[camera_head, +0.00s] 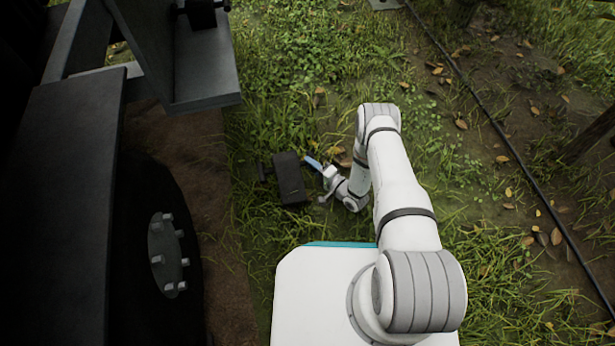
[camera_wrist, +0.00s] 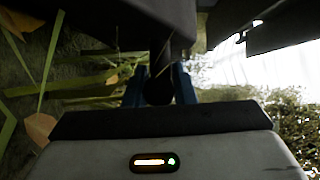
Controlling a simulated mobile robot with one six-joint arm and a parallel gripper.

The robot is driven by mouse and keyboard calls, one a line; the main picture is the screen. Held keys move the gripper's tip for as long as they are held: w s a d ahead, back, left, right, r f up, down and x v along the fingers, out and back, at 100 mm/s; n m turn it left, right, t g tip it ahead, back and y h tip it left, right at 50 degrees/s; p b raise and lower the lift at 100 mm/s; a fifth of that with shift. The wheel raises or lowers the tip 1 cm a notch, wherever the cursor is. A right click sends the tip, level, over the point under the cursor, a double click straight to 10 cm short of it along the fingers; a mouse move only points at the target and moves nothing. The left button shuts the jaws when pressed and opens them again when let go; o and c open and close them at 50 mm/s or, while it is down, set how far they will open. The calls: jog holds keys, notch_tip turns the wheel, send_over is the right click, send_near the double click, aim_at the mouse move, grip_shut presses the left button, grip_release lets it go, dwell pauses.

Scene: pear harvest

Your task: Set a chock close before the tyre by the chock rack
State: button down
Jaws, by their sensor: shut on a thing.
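A black chock (camera_head: 289,180) is low over or on the grass, right of the tyre and apart from it; I cannot tell whether it touches the ground. My gripper (camera_head: 312,162) is at its right side. In the wrist view, my gripper's blue fingers (camera_wrist: 160,88) are shut on a dark round grip (camera_wrist: 158,84) of the chock, whose dark body (camera_wrist: 140,14) fills the top. The tyre (camera_head: 135,245) stands in shadow at left, with a grey bolted hub. A grey metal rack (camera_head: 207,75) hangs above and ahead of it, with a dark block (camera_head: 204,12) on it.
A dark trailer frame (camera_head: 65,190) covers the left side, above the tyre. Bare brown soil (camera_head: 215,240) lies between tyre and grass. A black hose (camera_head: 500,135) crosses the ground at right, among fallen leaves. The grass ahead is open.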

notch_tip(320, 180, down, 5)
jog(key=shift+f+b, duration=0.1)
jog(key=shift+b, duration=1.05)
jog(key=c, duration=1.2)
grip_release()
